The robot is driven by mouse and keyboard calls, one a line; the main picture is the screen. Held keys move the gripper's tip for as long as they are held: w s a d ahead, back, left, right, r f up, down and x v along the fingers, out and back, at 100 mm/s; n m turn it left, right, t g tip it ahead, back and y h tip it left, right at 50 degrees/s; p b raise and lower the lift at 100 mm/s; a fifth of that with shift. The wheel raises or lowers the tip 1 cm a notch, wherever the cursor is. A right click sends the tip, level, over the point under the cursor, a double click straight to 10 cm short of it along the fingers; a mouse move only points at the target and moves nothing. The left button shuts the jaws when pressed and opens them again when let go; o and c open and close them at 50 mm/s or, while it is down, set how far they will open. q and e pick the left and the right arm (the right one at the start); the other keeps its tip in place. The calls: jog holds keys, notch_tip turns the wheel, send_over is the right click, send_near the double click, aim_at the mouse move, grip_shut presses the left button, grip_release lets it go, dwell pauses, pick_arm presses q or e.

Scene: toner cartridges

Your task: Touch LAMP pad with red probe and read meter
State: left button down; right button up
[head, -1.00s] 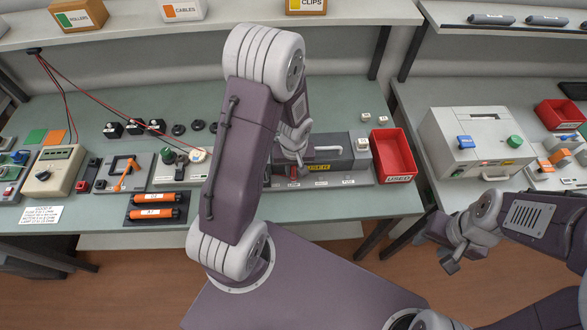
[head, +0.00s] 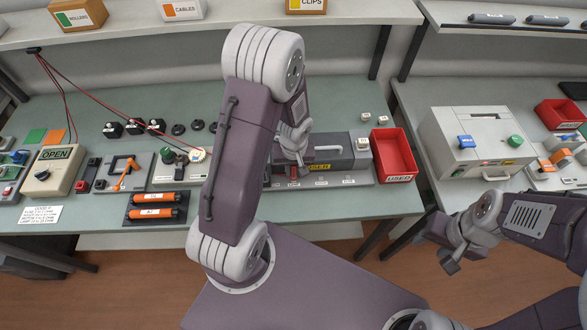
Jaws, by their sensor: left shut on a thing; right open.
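My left gripper (head: 295,159) is shut on the red probe (head: 294,171), of which only a small red part shows below the fingers. The probe is held at the front of a dark grey unit, over a row of small labelled pads (head: 320,181). The labels are too small to read surely, and I cannot tell whether the tip touches the LAMP pad. The beige meter (head: 60,179) at the left shows OPEN on its display. My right gripper (head: 449,256) is open and empty in front of the right bench.
The dark grey unit (head: 335,161) has a handle on top and a red bin (head: 393,152) to its right. Orange cartridges (head: 157,198) lie on a tray at the front. Red and black leads (head: 110,89) cross the left bench. A white machine (head: 473,150) stands on the right bench.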

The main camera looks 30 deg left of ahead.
pick_arm(q)
notch_tip(320, 180, up, 7)
jog(key=p, duration=0.6)
jog(key=shift+f, duration=0.1)
dwell(0.3)
jog(key=shift+w+d+f+b, duration=0.15)
jog(key=shift+w+b, duration=0.05)
jog(key=shift+b, duration=0.2)
jog(key=d+r+m+b, duration=0.1)
jog(key=m, duration=0.1)
jog(key=d+m, duration=0.1)
jog(key=m, duration=0.1)
jog(key=d+r+m+b, duration=0.1)
jog(key=m, duration=0.1)
jog(key=shift+s+d+r+h+b, duration=0.3)
jog(key=shift+s+d+h+b, duration=0.05)
jog(key=shift+d+h, duration=0.05)
